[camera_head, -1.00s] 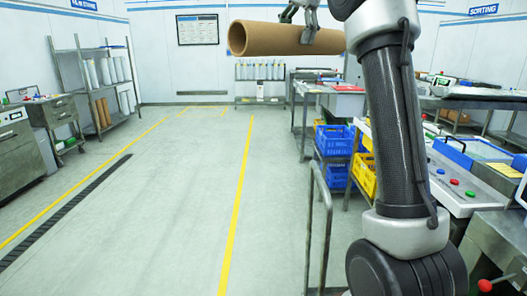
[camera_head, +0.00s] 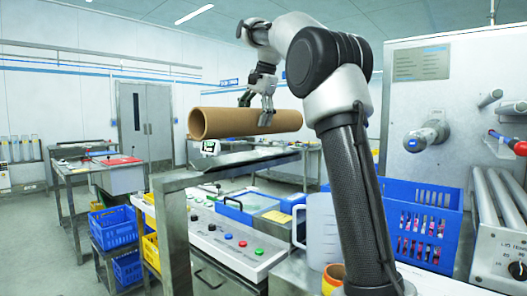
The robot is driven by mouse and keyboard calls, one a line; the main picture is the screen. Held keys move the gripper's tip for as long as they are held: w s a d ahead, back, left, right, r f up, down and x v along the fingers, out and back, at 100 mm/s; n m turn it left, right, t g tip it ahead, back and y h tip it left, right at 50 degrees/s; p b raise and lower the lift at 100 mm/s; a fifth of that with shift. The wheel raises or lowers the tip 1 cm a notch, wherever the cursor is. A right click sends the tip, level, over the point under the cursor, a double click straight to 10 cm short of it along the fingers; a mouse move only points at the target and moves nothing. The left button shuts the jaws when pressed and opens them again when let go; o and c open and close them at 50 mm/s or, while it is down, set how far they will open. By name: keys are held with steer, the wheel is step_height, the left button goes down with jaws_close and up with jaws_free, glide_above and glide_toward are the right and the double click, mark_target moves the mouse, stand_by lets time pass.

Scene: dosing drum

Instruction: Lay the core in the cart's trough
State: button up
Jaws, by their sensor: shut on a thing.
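The core, a brown cardboard tube (camera_head: 222,122), is held level in the air near the middle of the head view. Its open end faces left. My gripper (camera_head: 258,108) is shut on it from above, right of its middle, with a finger down the near side. Below the core is a steel frame with a sloping grey top (camera_head: 225,170); the core is apart from it. I cannot tell whether this is the cart, and no trough can be made out clearly.
A control panel (camera_head: 225,238) with coloured buttons lies below. A red-topped table (camera_head: 115,165) stands at the left; open floor shows beyond.

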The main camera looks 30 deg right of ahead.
steer(key=f, duration=0.1)
steer(key=d+f, duration=0.1)
steer(key=shift+s+d+f, duration=0.1)
steer(key=shift+s+f, duration=0.05)
steer(key=shift+f, duration=2.75)
steer(key=o, duration=1.6)
steer(key=shift+f, duration=0.1)
